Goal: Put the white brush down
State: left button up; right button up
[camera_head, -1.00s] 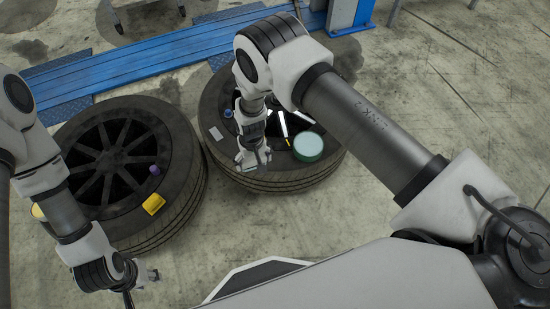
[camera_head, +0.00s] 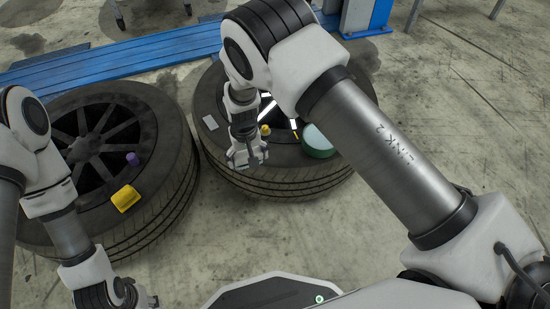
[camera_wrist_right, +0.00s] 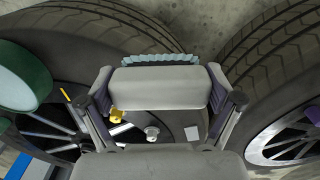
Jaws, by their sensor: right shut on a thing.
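In the right wrist view my right gripper (camera_wrist_right: 160,95) is shut on the white brush (camera_wrist_right: 165,88), a pale block with a wavy teal bristle edge at its far side. In the head view my right gripper (camera_head: 247,160) is over the near side of the right tire (camera_head: 290,182); the brush is not clear there. In the wrist view the brush is in front of the tire, and I cannot tell whether it touches it. My left gripper (camera_head: 148,300) is at the lower edge of the head view, and its jaws are not clear.
On the right tire are a green round container (camera_head: 317,143), a small yellow piece (camera_head: 265,130) and a grey card (camera_head: 210,122). The left tire (camera_head: 140,235) carries a yellow block (camera_head: 125,198) and a purple piece (camera_head: 132,158). A blue rail (camera_head: 110,60) runs behind.

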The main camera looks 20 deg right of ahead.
jog(key=b, duration=0.3)
send_over(275, 152)
jog(key=shift+s+a+f, duration=0.15)
jog(key=shift+a+f, duration=0.05)
jog(key=shift+f, duration=0.45)
jog(key=f+b, duration=0.2)
jog(key=f, duration=0.1)
jog(key=shift+d+f+b, duration=0.2)
jog(key=shift+b, duration=0.2)
pick_arm(q)
notch_tip(275, 152, down, 7)
pick_arm(e)
jog(key=shift+r, duration=0.15)
jog(key=shift+c, duration=0.5)
jog(key=o, duration=0.9)
jog(key=shift+f, duration=0.2)
pick_arm(q)
jog(key=shift+f, duration=0.1)
